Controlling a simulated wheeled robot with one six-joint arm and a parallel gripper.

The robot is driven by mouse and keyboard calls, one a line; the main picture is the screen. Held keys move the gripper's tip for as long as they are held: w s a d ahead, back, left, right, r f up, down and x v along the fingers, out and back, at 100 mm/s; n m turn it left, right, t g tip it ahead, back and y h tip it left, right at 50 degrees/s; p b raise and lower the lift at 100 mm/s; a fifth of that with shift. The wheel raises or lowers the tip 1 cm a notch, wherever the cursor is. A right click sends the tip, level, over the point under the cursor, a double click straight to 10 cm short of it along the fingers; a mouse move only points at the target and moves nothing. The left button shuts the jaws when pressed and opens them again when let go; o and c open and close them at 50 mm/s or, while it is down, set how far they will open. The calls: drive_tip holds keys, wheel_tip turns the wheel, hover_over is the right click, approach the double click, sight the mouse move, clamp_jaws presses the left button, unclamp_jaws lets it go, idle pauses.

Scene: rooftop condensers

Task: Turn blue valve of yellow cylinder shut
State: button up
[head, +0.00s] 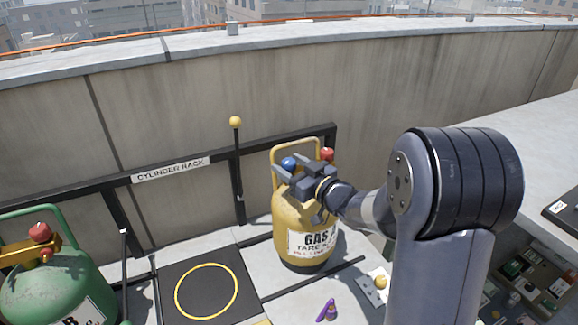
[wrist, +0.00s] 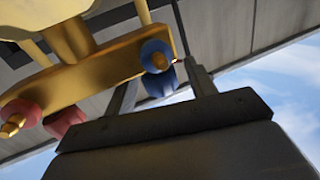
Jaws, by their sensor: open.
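The yellow gas cylinder (head: 290,222) stands upright by the rack, with a looped handle and a white label. Its blue valve (head: 289,163) shows on top, left of a red valve (head: 327,154). My gripper (head: 289,176) is at the cylinder's top, right by the blue valve, and hides part of the valve area. In the wrist view the blue valve (wrist: 157,57) appears between the two open fingers of my gripper (wrist: 160,84). I cannot tell whether the fingers touch it. The red valve (wrist: 22,116) is at the left there, away from the fingers.
A green cylinder (head: 50,285) with a red valve stands at the lower left. A black mat with a yellow ring (head: 207,291) lies between the cylinders. A dark rack rail (head: 90,185) and a post with a yellow ball (head: 235,122) stand behind. A purple object (head: 326,311) lies in front.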

drive_tip(key=shift+w+a, duration=0.25)
drive_tip(key=shift+c, duration=0.3)
drive_tip(key=c, duration=0.9)
